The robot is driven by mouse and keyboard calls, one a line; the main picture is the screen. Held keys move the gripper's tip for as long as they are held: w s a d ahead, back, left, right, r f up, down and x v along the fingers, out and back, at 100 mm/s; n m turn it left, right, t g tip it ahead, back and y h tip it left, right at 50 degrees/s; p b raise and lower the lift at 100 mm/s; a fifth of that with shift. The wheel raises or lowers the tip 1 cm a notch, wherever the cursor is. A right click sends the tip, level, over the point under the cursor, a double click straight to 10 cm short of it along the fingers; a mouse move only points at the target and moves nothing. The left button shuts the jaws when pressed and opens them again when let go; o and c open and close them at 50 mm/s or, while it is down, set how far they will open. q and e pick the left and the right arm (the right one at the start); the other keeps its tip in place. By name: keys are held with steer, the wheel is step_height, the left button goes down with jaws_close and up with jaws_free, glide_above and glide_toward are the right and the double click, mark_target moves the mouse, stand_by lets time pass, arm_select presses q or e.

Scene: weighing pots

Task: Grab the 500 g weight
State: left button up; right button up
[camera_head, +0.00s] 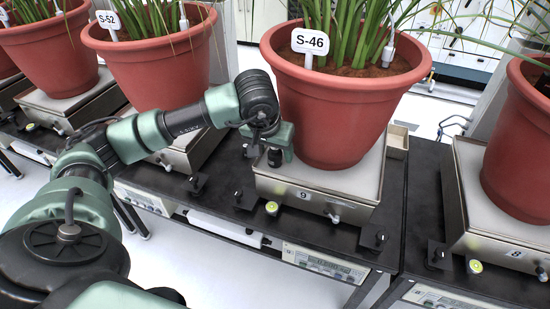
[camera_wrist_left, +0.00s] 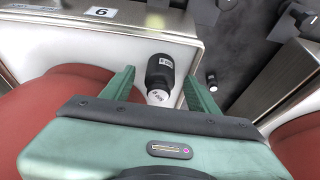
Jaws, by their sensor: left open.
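A small black cylindrical weight with a white label (camera_wrist_left: 158,70) stands between the two green fingers of my left gripper (camera_wrist_left: 160,80) in the left wrist view. The fingers are open, with a gap on each side of it. The label is too small to read surely. In the head view my left gripper (camera_head: 278,140) is beside the red pot marked S-46 (camera_head: 335,125), over the edge of the scale marked 9 (camera_head: 310,192). The dark weight (camera_head: 275,157) shows just under the gripper. My right gripper is not in view.
The S-46 pot stands close to the right of my left gripper. Pot S-52 (camera_head: 155,65) stands to the left, and another pot (camera_head: 520,150) on scale 8 (camera_head: 490,235) to the right. Black knob-like pieces (camera_head: 243,198) sit along the black bench (camera_head: 420,190).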

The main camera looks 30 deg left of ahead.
arm_select(q)
jaws_close()
steer(key=shift+r, duration=0.25)
